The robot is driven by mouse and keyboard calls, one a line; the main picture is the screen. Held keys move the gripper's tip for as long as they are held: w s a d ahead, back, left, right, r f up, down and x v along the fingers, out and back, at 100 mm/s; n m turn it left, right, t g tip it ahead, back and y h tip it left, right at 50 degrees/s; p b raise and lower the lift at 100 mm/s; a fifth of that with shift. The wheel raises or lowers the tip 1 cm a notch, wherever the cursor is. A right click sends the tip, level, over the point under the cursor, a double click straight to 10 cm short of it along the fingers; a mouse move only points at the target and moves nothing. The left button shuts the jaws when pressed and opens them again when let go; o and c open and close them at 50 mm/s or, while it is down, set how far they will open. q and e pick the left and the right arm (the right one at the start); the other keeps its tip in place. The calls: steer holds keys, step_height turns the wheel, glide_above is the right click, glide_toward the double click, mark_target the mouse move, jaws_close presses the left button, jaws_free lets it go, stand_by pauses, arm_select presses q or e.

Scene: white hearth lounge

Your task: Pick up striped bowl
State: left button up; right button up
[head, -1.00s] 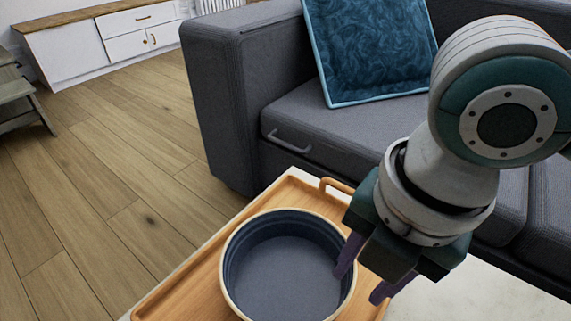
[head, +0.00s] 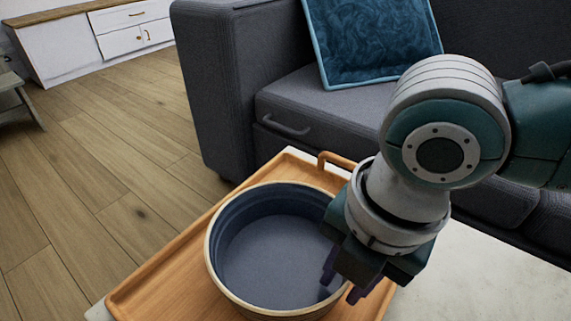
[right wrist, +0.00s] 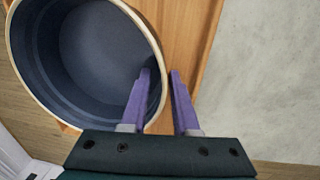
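The striped bowl (head: 266,265) is dark blue with ridged bands inside and a pale rim. It sits upright and empty on a wooden tray (head: 160,285). My right gripper (head: 341,287) is at the bowl's right side, pointing down. In the right wrist view its purple fingers (right wrist: 160,72) are apart, one inside the bowl (right wrist: 92,55) and one outside, with the rim between them. A gap shows between the outer finger and the wall. The gripper and wrist hide part of the bowl's right rim. My left gripper is not in view.
The tray has a raised handle (head: 335,160) behind the bowl, close to my wrist. It lies on a pale tabletop (head: 480,270), clear on the right. A grey sofa (head: 330,110) with a blue cushion (head: 373,40) stands behind.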

jaws_close()
stand_by(1.1)
